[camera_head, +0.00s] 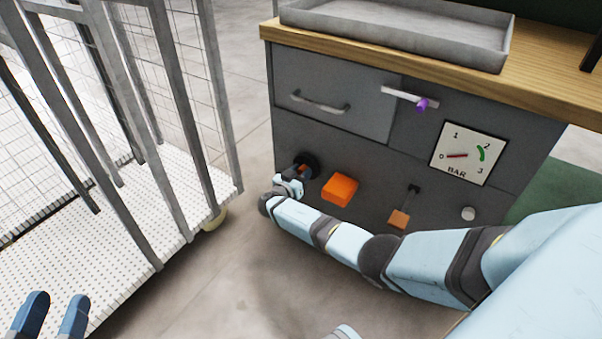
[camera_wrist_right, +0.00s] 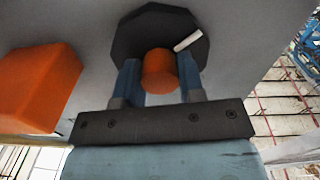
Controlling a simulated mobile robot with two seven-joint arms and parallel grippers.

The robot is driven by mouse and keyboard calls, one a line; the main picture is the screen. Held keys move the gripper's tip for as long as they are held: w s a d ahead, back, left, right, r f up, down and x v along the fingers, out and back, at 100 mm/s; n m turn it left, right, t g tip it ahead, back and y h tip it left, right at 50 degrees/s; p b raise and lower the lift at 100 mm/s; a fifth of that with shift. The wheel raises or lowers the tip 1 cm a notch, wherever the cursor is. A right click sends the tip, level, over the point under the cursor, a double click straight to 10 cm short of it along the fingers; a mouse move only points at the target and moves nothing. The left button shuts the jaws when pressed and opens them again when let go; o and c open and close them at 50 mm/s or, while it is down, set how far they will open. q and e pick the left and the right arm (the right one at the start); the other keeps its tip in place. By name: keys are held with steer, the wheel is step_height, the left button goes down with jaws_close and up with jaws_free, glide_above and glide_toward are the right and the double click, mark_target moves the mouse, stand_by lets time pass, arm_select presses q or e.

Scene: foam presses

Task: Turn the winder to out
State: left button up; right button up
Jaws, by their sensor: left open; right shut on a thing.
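What looks like the winder is a dark many-sided disc (camera_head: 311,160) low on the left of the grey cabinet front, with an orange round knob. In the right wrist view the disc (camera_wrist_right: 135,40) carries a white pointer mark aimed to the upper right, and the knob (camera_wrist_right: 159,72) sits between my fingers. My right gripper (camera_wrist_right: 160,80) is shut on the knob; in the head view my wrist partly hides it. Any lettering for out is not visible. My left gripper (camera_head: 50,318) is open and empty at the bottom left, away from the cabinet.
An orange block (camera_head: 340,189) is right of the winder and also fills the left of the wrist view (camera_wrist_right: 38,88). A lever with an orange end (camera_head: 399,218), a gauge (camera_head: 468,154) near 0 and a drawer handle (camera_head: 320,103) are on the cabinet. A wire cage (camera_head: 178,110) stands left.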

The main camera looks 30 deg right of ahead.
steer(key=m, duration=0.4)
steer(key=shift+m, duration=1.9)
steer(key=o, duration=0.9)
